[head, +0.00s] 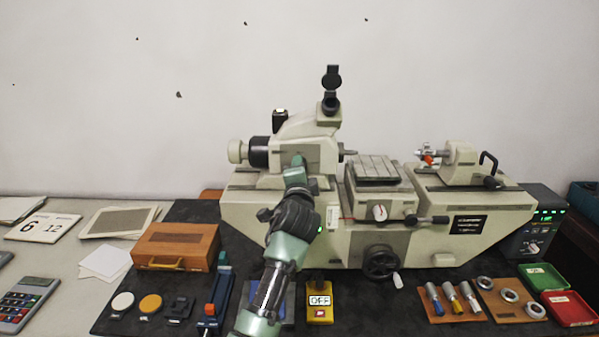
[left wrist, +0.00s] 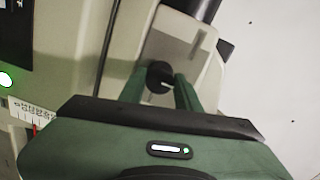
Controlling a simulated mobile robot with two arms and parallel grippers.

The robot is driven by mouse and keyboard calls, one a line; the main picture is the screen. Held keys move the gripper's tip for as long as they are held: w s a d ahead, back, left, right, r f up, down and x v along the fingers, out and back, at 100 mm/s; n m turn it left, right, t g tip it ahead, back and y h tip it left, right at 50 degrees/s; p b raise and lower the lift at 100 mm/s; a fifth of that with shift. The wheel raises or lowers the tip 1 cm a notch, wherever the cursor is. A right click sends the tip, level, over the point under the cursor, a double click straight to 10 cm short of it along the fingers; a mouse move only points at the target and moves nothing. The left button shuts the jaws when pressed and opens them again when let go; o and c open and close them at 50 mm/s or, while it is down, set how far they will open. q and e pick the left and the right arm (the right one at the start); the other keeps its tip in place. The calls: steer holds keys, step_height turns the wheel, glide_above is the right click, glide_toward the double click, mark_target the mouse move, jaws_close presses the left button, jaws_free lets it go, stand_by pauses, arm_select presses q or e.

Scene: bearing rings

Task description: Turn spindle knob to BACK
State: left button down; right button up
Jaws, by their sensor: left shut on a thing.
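The beige machine (head: 460,215) stands at the back of the black mat, with its headstock (head: 320,155) on the left. My left gripper (head: 298,161) reaches up to the front of the headstock. In the left wrist view the two green fingers of my left gripper (left wrist: 161,90) are closed on the sides of a small round black knob (left wrist: 159,74) with a white pointer line. In the head view my gripper hides this knob, and I cannot read any labels around it. My right gripper is in neither view.
A yellow block marked OFF (head: 319,312) stands in front of the machine, near my forearm. A black handwheel (head: 381,262) sticks out from the machine's front. A wooden box (head: 175,246) stands at the left; metal pieces and red and green trays (head: 569,308) lie at the right.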

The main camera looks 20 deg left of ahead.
arm_select(q)
steer(key=shift+f, duration=0.15)
steer(key=c, duration=1)
jaws_free()
steer(key=shift+s, duration=0.1)
steer(key=shift+s+d, duration=0.1)
steer(key=shift+s, duration=0.25)
steer(key=b+v, duration=0.2)
steer(key=v, duration=0.5)
